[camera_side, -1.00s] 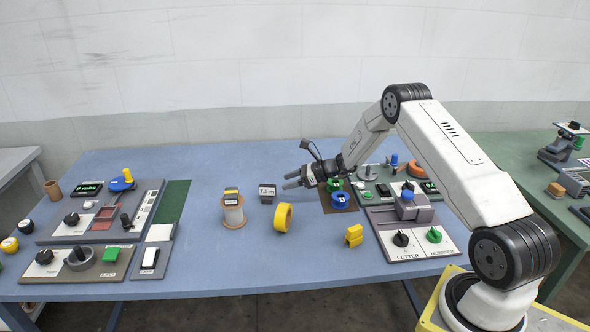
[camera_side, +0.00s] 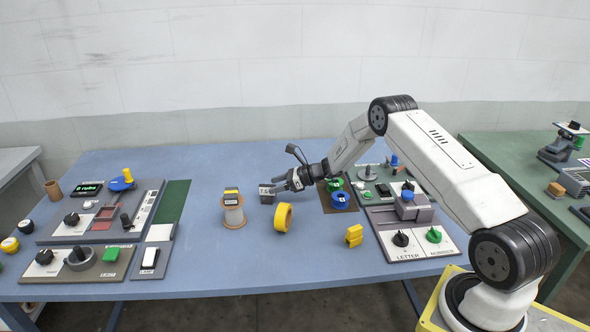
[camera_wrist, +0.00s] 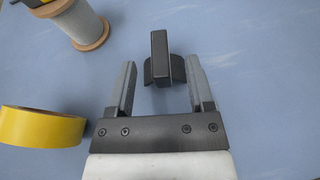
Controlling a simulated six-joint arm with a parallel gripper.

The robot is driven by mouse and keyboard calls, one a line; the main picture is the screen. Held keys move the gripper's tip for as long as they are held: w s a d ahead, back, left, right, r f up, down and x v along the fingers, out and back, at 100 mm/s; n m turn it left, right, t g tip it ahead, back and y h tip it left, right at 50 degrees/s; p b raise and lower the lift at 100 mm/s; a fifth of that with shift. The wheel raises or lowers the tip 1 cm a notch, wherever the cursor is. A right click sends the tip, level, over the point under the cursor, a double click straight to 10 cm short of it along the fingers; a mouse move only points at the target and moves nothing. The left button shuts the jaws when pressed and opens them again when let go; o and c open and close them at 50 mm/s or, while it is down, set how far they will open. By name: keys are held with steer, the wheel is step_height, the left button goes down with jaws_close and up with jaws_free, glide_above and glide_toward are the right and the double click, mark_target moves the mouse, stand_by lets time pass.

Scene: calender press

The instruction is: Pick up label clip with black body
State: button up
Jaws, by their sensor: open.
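The label clip with the black body (camera_side: 267,198) stands on the blue table between the wire spool and my arm. In the side view its pale label face shows in part. In the wrist view the dark clip (camera_wrist: 160,58) is seen from above, an upright slab on a curved base. My gripper (camera_side: 279,187) is open, its fingers reaching left at the clip. In the wrist view my gripper (camera_wrist: 161,72) has its fingertips on either side of the clip's lower part, with gaps on both sides. The clip is not gripped.
A wire spool (camera_side: 233,213) with a yellow clip on top stands left of the clip. A yellow tape roll (camera_side: 283,218) stands close in front; it also shows in the wrist view (camera_wrist: 40,127). A yellow clip (camera_side: 354,236) and control panels (camera_side: 420,240) lie to the right.

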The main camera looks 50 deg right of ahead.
mark_target(272, 186)
steer(key=shift+x, duration=1.7)
steer(key=shift+c, duration=0.2)
jaws_close()
